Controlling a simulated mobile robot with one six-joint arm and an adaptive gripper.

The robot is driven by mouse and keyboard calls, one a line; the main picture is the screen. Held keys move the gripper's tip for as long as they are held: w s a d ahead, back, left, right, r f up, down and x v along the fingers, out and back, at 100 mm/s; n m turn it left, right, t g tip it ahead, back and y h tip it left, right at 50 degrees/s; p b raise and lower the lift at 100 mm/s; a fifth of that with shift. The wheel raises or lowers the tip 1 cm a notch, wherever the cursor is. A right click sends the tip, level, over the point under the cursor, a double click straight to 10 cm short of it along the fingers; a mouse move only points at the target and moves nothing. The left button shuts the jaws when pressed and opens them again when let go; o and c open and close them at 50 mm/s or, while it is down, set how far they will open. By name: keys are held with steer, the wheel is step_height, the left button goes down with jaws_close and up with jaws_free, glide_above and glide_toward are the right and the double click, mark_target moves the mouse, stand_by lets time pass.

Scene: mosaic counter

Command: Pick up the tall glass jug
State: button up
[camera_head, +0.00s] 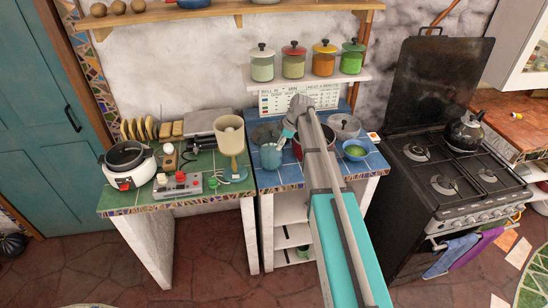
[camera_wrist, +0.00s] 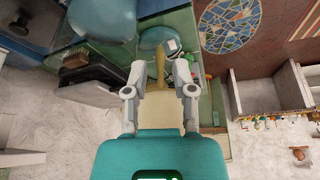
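I cannot make out a tall glass jug for certain in either view. In the wrist view my gripper (camera_wrist: 160,68) has its two grey fingers standing apart. A tan shape and a cream surface show between and behind the fingers, and I see no contact with them. In the head view my arm reaches over the blue-tiled counter (camera_head: 283,178), covering part of it. My fingertips cannot be made out there.
A red pot (camera_head: 297,150), a grey pot (camera_head: 343,126) and a green bowl (camera_head: 355,151) crowd the blue counter. A shelf (camera_head: 330,76) with several lidded jars hangs above. A black stove (camera_head: 440,175) stands right. The green counter (camera_head: 205,162) is cluttered.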

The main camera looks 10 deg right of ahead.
mark_target(268, 165)
steer(key=s+b+x, duration=0.1)
steer(key=b+x, duration=0.5)
steer(key=x, duration=0.1)
steer(key=shift+w+f, duration=0.15)
steer(key=shift+w, duration=0.4)
steer(key=shift+a, duration=0.1)
steer(key=shift+b+x, duration=2.7)
steer(key=shift+x, duration=0.1)
jaws_close()
